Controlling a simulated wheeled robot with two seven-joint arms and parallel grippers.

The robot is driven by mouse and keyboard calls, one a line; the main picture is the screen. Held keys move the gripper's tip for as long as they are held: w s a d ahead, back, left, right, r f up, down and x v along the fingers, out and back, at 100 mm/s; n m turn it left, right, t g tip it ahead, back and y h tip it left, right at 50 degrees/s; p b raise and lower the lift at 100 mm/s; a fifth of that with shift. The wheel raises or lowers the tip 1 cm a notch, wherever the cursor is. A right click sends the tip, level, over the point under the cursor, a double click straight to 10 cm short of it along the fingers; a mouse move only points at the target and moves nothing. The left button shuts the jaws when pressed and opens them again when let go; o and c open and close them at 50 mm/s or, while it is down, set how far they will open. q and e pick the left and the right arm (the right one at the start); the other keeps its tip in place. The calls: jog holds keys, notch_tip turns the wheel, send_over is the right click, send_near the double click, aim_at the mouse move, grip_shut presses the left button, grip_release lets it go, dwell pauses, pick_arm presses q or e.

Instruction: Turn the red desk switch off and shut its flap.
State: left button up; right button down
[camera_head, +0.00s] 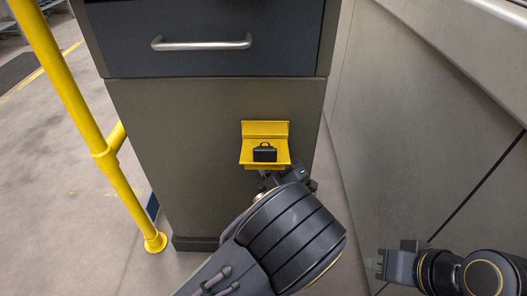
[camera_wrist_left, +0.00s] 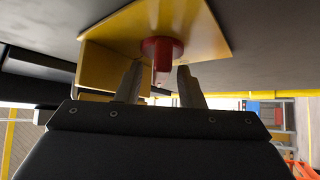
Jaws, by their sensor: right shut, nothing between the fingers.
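The yellow switch housing (camera_head: 265,129) is on the front of the grey cabinet, below the drawer. A yellow panel with a black emblem (camera_head: 265,153) juts out from it; the red switch is hidden in the head view. In the left wrist view the red switch (camera_wrist_left: 163,47) sticks out of a yellow plate (camera_wrist_left: 200,25), with another yellow panel (camera_wrist_left: 103,68) beside it. My left gripper (camera_wrist_left: 160,70) is open, its fingertips on either side of the red switch's end, with gaps visible. In the head view my left gripper (camera_head: 270,180) is just below the yellow panel. My right gripper (camera_head: 372,264) is shut and empty at lower right.
The cabinet (camera_head: 200,140) has a closed drawer with a metal handle (camera_head: 201,44). A yellow rail post (camera_head: 65,80) stands at the left. A large grey machine wall (camera_head: 420,120) runs along the right, close to my right gripper.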

pick_arm(q)
jog(key=v, duration=0.8)
jog(key=shift+o, duration=0.4)
jog(key=shift+a, duration=0.1)
